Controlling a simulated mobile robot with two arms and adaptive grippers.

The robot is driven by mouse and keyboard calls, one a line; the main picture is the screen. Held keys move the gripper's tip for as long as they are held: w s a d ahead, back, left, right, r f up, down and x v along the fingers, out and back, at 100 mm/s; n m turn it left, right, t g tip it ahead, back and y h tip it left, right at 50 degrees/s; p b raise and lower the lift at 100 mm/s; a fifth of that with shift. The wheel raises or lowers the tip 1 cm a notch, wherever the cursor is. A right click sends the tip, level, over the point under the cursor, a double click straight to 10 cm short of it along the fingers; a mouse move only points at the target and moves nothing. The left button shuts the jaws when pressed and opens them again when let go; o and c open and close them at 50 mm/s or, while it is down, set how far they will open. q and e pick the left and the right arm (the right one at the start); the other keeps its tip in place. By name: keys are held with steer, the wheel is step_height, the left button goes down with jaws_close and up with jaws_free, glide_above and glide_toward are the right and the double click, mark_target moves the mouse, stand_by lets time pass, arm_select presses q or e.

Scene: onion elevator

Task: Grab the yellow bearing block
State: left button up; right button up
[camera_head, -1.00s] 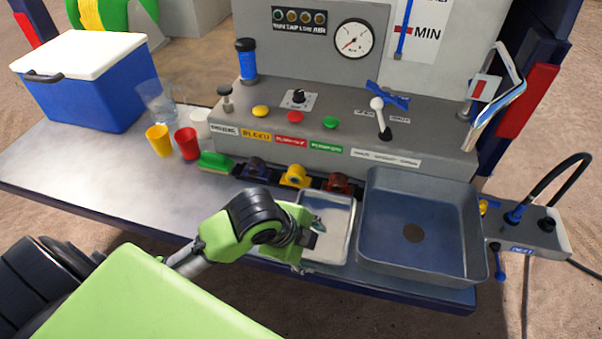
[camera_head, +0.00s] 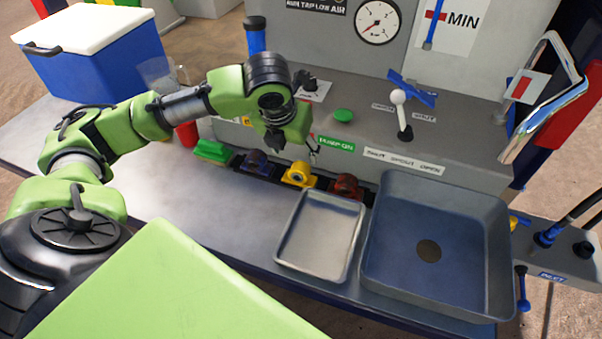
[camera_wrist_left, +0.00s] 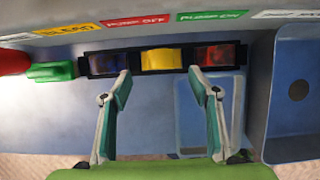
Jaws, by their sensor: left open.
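The yellow bearing block (camera_head: 298,174) sits in a black rack (camera_head: 264,174) along the foot of the grey control panel, between a dark blue block (camera_head: 255,161) and a dark red block (camera_head: 347,187). In the left wrist view the yellow block (camera_wrist_left: 161,60) lies ahead, centred between the fingers. My left gripper (camera_head: 296,145) is above and behind the rack in the head view, close to the yellow block. Its two fingers (camera_wrist_left: 160,82) are spread wide and empty. My right gripper is in neither view.
A green brush (camera_head: 211,151) lies left of the rack, near a red cup (camera_head: 187,134). A shallow metal tray (camera_head: 283,236) and a deep blue-grey basin (camera_head: 371,240) stand in front and to the right. The panel carries buttons and a lever (camera_head: 401,115).

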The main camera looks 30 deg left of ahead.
mark_target(300, 165)
arm_select(q)
steer(key=x, duration=0.4)
steer(key=shift+w+f, duration=0.2)
steer(key=shift+f, duration=0.1)
steer(key=shift+p+x, duration=0.45)
steer(key=shift+x, duration=2.2)
steer(key=c, duration=1.6)
